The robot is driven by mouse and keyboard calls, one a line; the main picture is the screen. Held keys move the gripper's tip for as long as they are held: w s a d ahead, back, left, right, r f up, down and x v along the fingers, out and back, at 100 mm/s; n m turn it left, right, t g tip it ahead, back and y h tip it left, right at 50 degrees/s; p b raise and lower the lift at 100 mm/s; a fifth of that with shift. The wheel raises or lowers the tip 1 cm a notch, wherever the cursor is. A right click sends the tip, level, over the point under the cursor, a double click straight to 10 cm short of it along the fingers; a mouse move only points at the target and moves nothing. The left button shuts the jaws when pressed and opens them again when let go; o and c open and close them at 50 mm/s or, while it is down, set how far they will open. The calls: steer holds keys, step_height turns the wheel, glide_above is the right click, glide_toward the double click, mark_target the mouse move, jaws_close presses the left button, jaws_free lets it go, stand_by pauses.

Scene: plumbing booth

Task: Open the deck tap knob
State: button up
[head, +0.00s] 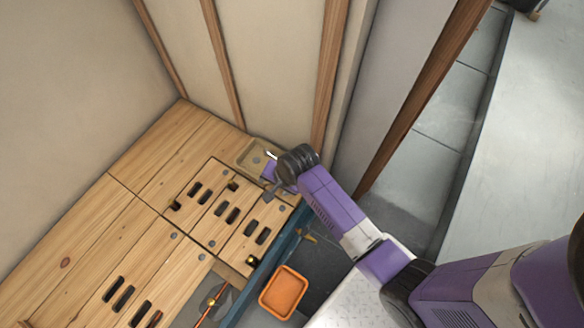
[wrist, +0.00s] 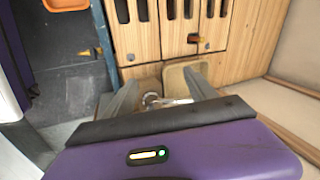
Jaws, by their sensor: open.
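A small chrome tap (wrist: 152,99) shows in the wrist view between my fingers, with a pale bar reaching right from its round part. I cannot make out the knob's turn or whether the fingers touch it. My gripper (wrist: 160,94) is open, with one grey finger on either side of the tap. In the head view my gripper (head: 270,176) is over the far right corner of the wooden deck, next to a tan basin (head: 246,158). My wrist hides most of the tap there; a short pale piece shows at the basin's edge.
The wooden deck (head: 92,235) has several slotted panels with dark openings and small brass or black fittings. An orange bin (head: 283,292) stands on the dark floor beyond the deck's blue edge (head: 262,272). Booth walls with wooden posts (head: 330,75) stand close behind the basin.

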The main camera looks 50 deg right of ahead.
steer(key=w+d+m+g+b, duration=0.1)
steer(key=d, duration=0.3)
steer(key=w+d+m+g+b, duration=0.1)
steer(key=d, duration=0.2)
steer(key=w+d+m+g+b, duration=0.1)
steer(key=w+d+m, duration=0.1)
steer(key=d, duration=0.2)
steer(key=shift+d+g+h+b, duration=0.3)
steer(key=shift+g, duration=0.1)
step_height(320, 180, down, 7)
steer(key=b, duration=0.3)
steer(key=shift+f, duration=0.2)
steer(key=c, duration=1.4)
